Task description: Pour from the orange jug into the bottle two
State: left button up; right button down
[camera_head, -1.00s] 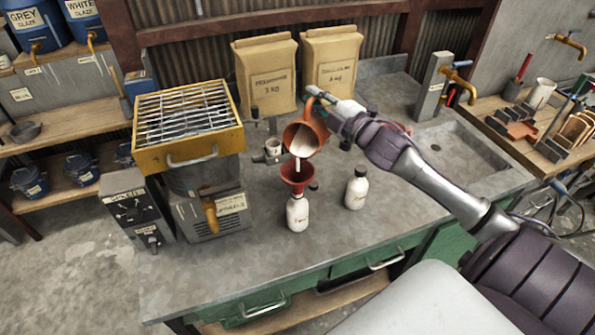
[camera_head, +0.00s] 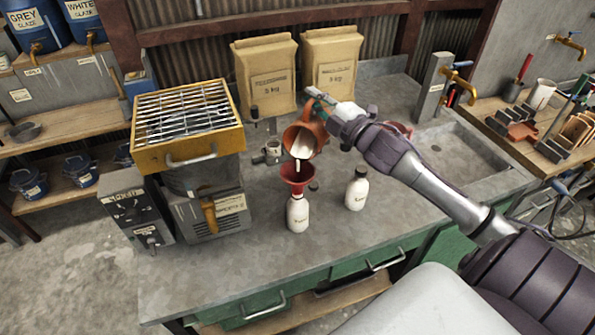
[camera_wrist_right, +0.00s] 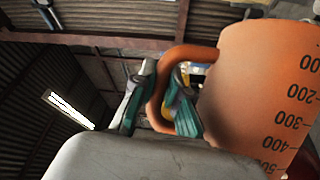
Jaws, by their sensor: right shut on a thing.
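The orange jug (camera_head: 304,139) is tilted over a red funnel (camera_head: 296,174), with pale liquid at its mouth and a short pale stream below the lip. The funnel sits in the neck of a white bottle (camera_head: 298,214) on the bench. A second white bottle (camera_head: 357,190) with a black cap stands upright to the right. I cannot read which bottle is number two. My right gripper (camera_head: 324,107) is shut on the jug's handle; in the right wrist view its fingers (camera_wrist_right: 160,100) are around the handle beside the jug's marked side (camera_wrist_right: 262,95). My left gripper is not in view.
A yellow sieve box (camera_head: 188,125) on a grey machine stands at the left of the bench. Two paper bags (camera_head: 266,78) stand at the back. A sink (camera_head: 460,155) is at the right. The front bench top is clear.

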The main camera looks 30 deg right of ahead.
jog(key=shift+r, duration=0.1)
jog(key=d+m+p, duration=0.1)
jog(key=p, duration=0.1)
jog(key=w+d+r+m+g+p, duration=0.1)
jog(key=p, duration=0.2)
jog(key=m+p, duration=0.1)
jog(key=p, duration=0.2)
jog(key=shift+w+d+r+m+g, duration=0.15)
jog(key=shift+w+d+m+g, duration=0.15)
jog(key=shift+w+d, duration=0.1)
jog(key=shift+w+d+m, duration=0.1)
jog(key=shift+d+m, duration=0.2)
jog(key=shift+w+d+f+g, duration=0.1)
jog(key=shift+d+f+g, duration=0.05)
jog(key=shift+f+g, duration=0.2)
jog(key=shift+f, duration=0.15)
jog(key=m, duration=0.1)
jog(key=d+f+m+g, duration=0.1)
jog(key=m, duration=0.1)
jog(key=shift+w+d, duration=0.1)
jog(key=shift+w, duration=0.25)
jog(key=shift+w+d+f+m+g+y, duration=0.15)
jog(key=shift+f+m+g+y, duration=0.15)
jog(key=shift+f+m+g, duration=0.25)
